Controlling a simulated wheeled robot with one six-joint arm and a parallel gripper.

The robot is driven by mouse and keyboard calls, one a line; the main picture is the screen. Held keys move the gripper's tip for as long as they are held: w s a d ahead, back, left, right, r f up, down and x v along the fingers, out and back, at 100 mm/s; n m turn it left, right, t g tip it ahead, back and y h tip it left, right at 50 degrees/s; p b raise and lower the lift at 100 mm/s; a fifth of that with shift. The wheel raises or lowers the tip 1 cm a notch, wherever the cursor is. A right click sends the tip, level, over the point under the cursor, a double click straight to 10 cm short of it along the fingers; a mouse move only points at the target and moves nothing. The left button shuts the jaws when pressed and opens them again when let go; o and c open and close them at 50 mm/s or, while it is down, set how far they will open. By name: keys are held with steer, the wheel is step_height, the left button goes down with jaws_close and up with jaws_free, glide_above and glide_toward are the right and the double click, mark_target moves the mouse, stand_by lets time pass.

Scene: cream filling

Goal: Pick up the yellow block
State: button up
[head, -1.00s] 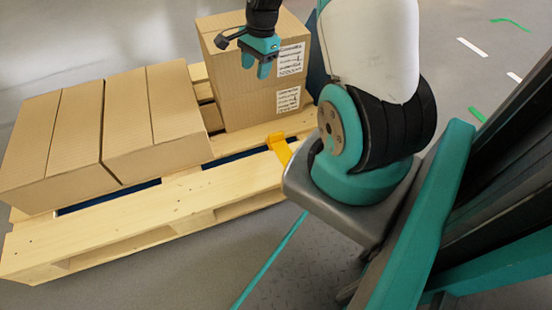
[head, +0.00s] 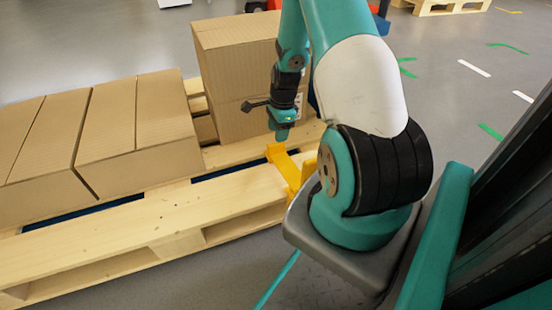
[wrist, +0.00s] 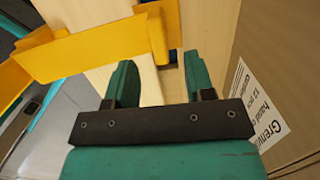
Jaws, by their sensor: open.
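The yellow block (head: 285,166) rests on the wooden pallet near its right end, partly hidden behind my arm in the head view. It looks like a bar with a raised piece at its end. In the wrist view the yellow block (wrist: 100,48) crosses the upper left, beyond the fingertips. My gripper (head: 282,132) points down just above the block's far end. In the wrist view my gripper (wrist: 155,80) has its two green fingers apart with nothing between them, and the block's end piece lies just past them.
The wooden pallet (head: 150,222) carries cardboard boxes (head: 137,120) at the left and a stacked box (head: 238,75) right behind my gripper. In the wrist view a labelled box (wrist: 285,70) stands close to the right finger. Grey floor lies in front.

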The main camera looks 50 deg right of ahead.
mark_target(276, 145)
steer(key=shift+w+a+f+b, duration=0.1)
steer(key=shift+a+f+b, duration=0.1)
steer(key=shift+f+b, duration=1.15)
steer(key=shift+w+a+f+b, duration=0.1)
steer(key=shift+a+f+b, duration=0.05)
steer(key=shift+f+b, duration=1.15)
steer(key=shift+s+f+p, duration=0.1)
steer(key=shift+f+p, duration=0.05)
steer(key=shift+p, duration=0.2)
steer(key=shift+c, duration=0.2)
jaws_close()
